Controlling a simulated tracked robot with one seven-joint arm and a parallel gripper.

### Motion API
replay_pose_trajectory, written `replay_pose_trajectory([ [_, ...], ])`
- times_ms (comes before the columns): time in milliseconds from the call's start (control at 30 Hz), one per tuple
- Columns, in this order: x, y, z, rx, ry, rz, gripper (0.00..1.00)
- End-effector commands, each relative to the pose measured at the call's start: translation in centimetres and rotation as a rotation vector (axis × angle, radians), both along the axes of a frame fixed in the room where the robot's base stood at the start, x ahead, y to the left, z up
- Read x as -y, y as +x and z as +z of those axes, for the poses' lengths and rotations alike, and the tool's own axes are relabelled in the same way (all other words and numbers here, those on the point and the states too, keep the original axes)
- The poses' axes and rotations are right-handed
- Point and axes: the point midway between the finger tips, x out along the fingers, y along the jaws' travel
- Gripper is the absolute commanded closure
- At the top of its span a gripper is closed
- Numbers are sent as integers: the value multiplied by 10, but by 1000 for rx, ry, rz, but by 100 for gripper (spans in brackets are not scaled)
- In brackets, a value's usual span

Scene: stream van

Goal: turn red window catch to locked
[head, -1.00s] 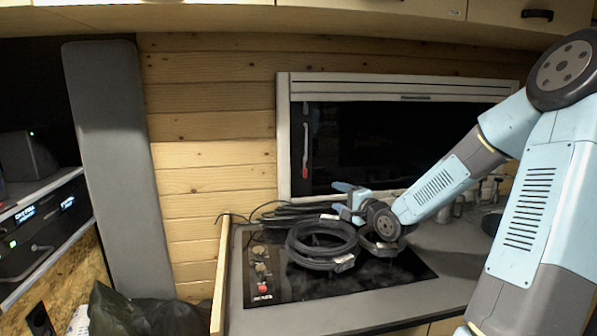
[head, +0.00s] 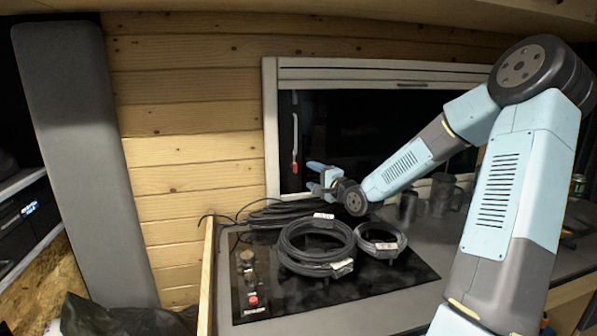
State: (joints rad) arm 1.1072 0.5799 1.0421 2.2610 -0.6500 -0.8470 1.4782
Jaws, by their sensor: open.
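The red window catch (head: 295,167) is a small red piece at the lower end of a thin pale upright strip. It sits on the left side of the dark window (head: 345,125), just inside the pale frame (head: 271,130). It hangs about upright. My gripper (head: 311,176) is open and empty, its blue fingers pointing left. In the picture it is just right of the catch and slightly lower. They look apart, but the depth between them is hard to tell. The catch is not covered.
Below the gripper, coiled black cables (head: 315,262) lie on the black hob (head: 390,285), with a smaller coil (head: 380,248) to the right. More cable lies along the wall. Dark mugs (head: 440,195) stand on the counter at right. Wooden wall planks (head: 190,150) are clear at left.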

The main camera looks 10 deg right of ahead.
Motion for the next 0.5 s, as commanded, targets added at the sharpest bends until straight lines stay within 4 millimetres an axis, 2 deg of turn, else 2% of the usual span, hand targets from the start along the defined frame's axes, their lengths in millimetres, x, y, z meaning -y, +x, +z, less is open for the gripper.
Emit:
replay_pose_trajectory([
  [300,-19,43,0,1,1,2,36],
  [500,-27,63,0,1,0,1,36],
])
